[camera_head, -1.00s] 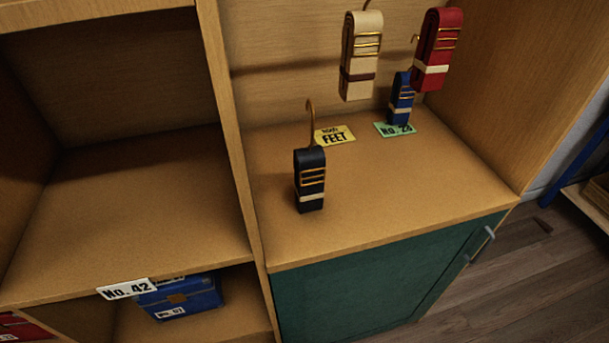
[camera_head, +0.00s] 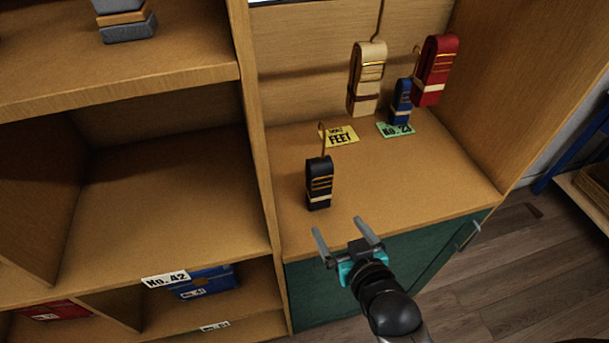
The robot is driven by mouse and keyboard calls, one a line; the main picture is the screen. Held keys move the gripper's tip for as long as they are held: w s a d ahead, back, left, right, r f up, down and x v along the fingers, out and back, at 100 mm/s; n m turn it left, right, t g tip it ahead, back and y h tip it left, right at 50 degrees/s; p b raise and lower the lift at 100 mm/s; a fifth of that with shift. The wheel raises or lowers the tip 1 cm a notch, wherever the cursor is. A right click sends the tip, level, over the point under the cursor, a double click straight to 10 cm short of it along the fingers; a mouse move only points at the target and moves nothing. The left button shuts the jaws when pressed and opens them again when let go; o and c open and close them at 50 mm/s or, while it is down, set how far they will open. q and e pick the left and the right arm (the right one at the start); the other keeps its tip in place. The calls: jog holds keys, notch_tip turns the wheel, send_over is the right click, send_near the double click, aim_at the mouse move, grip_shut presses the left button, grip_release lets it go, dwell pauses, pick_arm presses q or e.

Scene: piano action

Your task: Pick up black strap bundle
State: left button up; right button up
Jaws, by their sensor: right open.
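The black strap bundle (camera_head: 318,184) stands upright on the wooden shelf above the green cabinet door. It has gold bands, a pale band near its base and a gold hook on top. My right gripper (camera_head: 343,228) is open and empty, in front of the shelf and nearer the camera than the bundle. Its two fingers point toward the shelf, just below the bundle in the picture, and do not touch it. My left gripper is not in view.
Behind hang a cream bundle (camera_head: 367,78) and a red bundle (camera_head: 436,72). A small blue bundle (camera_head: 401,102) is at the back between them. A yellow label (camera_head: 340,136) and a green label (camera_head: 395,130) lie on the shelf. A wooden upright (camera_head: 258,150) stands left. The shelf's right side is clear.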

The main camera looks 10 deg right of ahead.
aim_at(321, 192)
jog(key=w, duration=0.6)
jog(key=w+f+b, duration=0.1)
jog(key=w, duration=0.2)
jog(key=shift+w+a, duration=0.25)
jog(key=shift+f+b+x, duration=0.2)
jog(key=shift+b+x, duration=0.25)
jog(key=shift+x, duration=2.25)
jog(key=shift+s, duration=0.1)
jog(key=shift+c, duration=0.3)
jog(key=shift+t, duration=0.3)
grip_shut()
